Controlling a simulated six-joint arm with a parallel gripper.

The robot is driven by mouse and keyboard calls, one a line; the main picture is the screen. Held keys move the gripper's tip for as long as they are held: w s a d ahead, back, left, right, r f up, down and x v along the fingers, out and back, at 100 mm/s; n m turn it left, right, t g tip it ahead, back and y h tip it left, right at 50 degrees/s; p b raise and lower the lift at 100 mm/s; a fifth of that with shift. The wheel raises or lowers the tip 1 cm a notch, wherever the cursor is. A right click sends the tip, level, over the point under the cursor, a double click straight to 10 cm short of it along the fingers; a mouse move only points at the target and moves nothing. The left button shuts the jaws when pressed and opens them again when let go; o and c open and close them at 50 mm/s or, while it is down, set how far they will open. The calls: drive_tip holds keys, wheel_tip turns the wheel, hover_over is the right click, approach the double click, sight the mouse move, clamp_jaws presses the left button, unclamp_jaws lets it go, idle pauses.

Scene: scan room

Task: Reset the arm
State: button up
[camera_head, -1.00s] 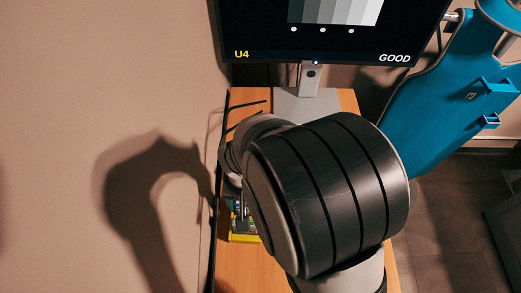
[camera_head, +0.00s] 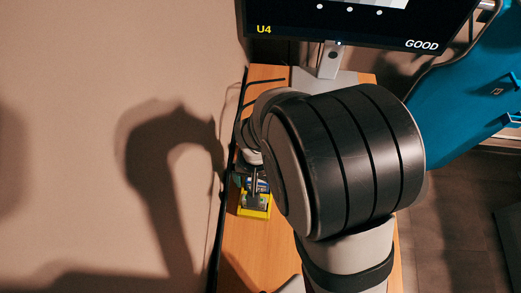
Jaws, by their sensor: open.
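My arm fills the middle of the view, with a wide dark ringed joint in front. My gripper (camera_head: 255,188) shows only in part, at the left edge of the desk, pointing down over a small yellow tray (camera_head: 255,213). The tray holds small items that are too small to tell apart. Nothing shows held, but the fingertips are small and partly hidden. I cannot tell whether they touch the tray or its contents.
A monitor (camera_head: 350,25) reading "U4" and "GOOD" stands at the back of the wooden desk (camera_head: 245,258). A wall (camera_head: 60,150) is close on the left. A blue chair-like thing (camera_head: 460,115) stands at the right. Desk shows bare in front of the tray.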

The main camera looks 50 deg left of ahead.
drive_tip(key=shift+r, duration=3.55)
drive_tip(key=shift+w+d+r, duration=0.15)
drive_tip(key=shift+w+d, duration=0.1)
drive_tip(key=w+d+r+m, duration=0.4)
drive_tip(key=w+d+r, duration=0.15)
drive_tip(key=d, duration=0.35)
drive_tip(key=s+d+r+m, duration=0.1)
drive_tip(key=s+d+m, duration=0.1)
drive_tip(key=d, duration=0.4)
drive_tip(key=s+d+r+m+y, duration=0.1)
drive_tip(key=s+d+r+m, duration=0.1)
drive_tip(key=d+m, duration=0.2)
drive_tip(key=s+d+r+m, duration=0.1)
drive_tip(key=d+m, duration=0.3)
drive_tip(key=d, duration=0.5)
drive_tip(key=shift+s+r+y, duration=0.3)
drive_tip(key=shift+s+y, duration=0.1)
drive_tip(key=shift+s, duration=0.15)
